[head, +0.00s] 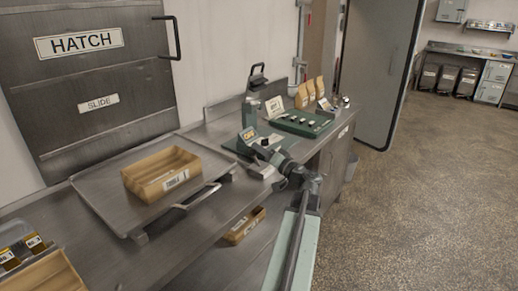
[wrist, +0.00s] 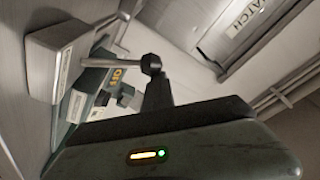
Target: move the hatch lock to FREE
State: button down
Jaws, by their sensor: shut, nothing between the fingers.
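A small light-grey box (wrist: 58,45) with a lever shows in the wrist view; I take it for the hatch lock. Its lever ends in a dark round knob (wrist: 150,63). The writing on its label is too small to read, so I cannot tell the setting. My gripper (wrist: 158,88) is shut and empty, its fingertips just by the knob; I cannot tell whether they touch it. In the head view the box (head: 260,171) sits at the counter's front edge, partly behind my gripper (head: 274,160). The steel hatch (head: 95,75) is at the back left.
A green machine (head: 249,142) with an orange label stands behind my gripper. A metal tray (head: 100,192) on the counter bears a wooden box (head: 160,172). A green tray (head: 303,120) lies farther right. The floor at right (head: 425,200) is clear.

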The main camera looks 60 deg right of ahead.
jog(key=shift+a+f, duration=0.2)
notch_tip(320, 180, up, 4)
jog(key=d+p, duration=0.3)
jog(key=p, duration=0.1)
jog(key=b+v, duration=0.2)
jog(key=v, duration=0.8)
jog(key=shift+f, duration=0.35)
